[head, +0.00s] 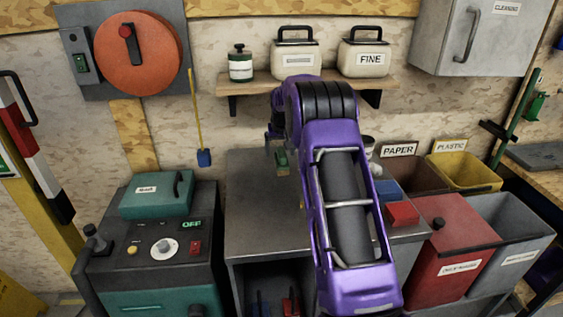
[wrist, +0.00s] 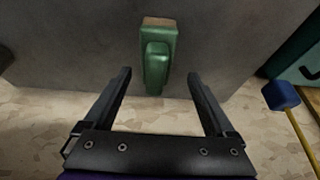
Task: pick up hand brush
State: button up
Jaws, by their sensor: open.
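The hand brush (wrist: 157,62) is green with a brownish strip at one end. It rests on the grey top of a workbench (wrist: 75,45), close to its edge on the wall side. In the head view the brush (head: 282,163) shows small on the same bench (head: 250,190), just below my gripper (head: 275,135). In the wrist view my gripper (wrist: 160,76) is open and empty. Its two fingers point toward the brush, one to each side of it in the picture. The brush looks beyond the fingertips, and I see no contact.
A shelf (head: 240,88) with a jar and two canisters hangs above the bench. A green machine (head: 155,245) stands left. A blue-tipped stick (head: 204,157) leans on the wall. Red (head: 403,213) and blue blocks lie right, beside several bins (head: 470,172).

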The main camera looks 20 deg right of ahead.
jog(key=x, duration=0.5)
jog(key=shift+d, duration=0.35)
jog(key=shift+c, duration=0.3)
grip_shut()
